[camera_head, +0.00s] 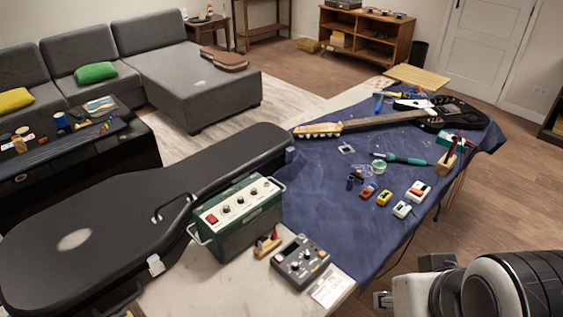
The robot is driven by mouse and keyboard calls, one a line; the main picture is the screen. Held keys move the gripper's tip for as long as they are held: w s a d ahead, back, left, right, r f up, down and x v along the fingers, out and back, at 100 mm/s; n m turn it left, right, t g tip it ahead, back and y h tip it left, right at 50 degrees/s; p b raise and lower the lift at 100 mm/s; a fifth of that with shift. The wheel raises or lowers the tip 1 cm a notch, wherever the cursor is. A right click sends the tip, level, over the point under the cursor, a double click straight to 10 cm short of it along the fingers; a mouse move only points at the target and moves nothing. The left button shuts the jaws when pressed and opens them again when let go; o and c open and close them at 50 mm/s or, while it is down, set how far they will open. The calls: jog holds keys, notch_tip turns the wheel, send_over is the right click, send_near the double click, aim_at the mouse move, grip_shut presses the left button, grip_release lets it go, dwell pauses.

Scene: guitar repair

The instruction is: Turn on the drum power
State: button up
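A dark grey box with knobs and buttons (300,262), which looks like a drum machine, lies at the table's near edge. I cannot make out its power switch or whether it is on. A green box with a pale top panel (238,217), several knobs and a red switch stands just behind and left of it, between two metal handles. My gripper (383,300) is at the lower right, partly cut off by the frame's bottom edge. It is right of the grey box and apart from it. I cannot see both fingertips or anything held.
A small wooden holder (267,245) and a white card (331,288) lie close to the grey box. A black guitar case (100,225) fills the left. Several small pedals, tools and a guitar (370,122) lie on the blue cloth (330,215).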

jog(key=w+a+f+n+g, duration=0.2)
jog(key=w+a+f, duration=0.4)
jog(key=w, duration=0.3)
jog(key=w+a+f+n+g, duration=0.1)
jog(key=w+a+f+n, duration=0.2)
jog(key=w+a+f, duration=0.3)
jog(key=w+a+f+n+g, duration=0.2)
jog(key=w+a+f, duration=0.4)
jog(key=w+f, duration=0.4)
jog(key=shift+w+a+n+g, duration=0.15)
jog(key=shift+w+n, duration=0.15)
jog(key=shift+w, duration=0.75)
jog(key=shift+w+a+n+g, duration=0.15)
jog(key=shift+w+n, duration=0.15)
jog(key=shift+w, duration=0.7)
jog(key=shift+w+r+n, duration=0.15)
jog(key=shift+n, duration=0.25)
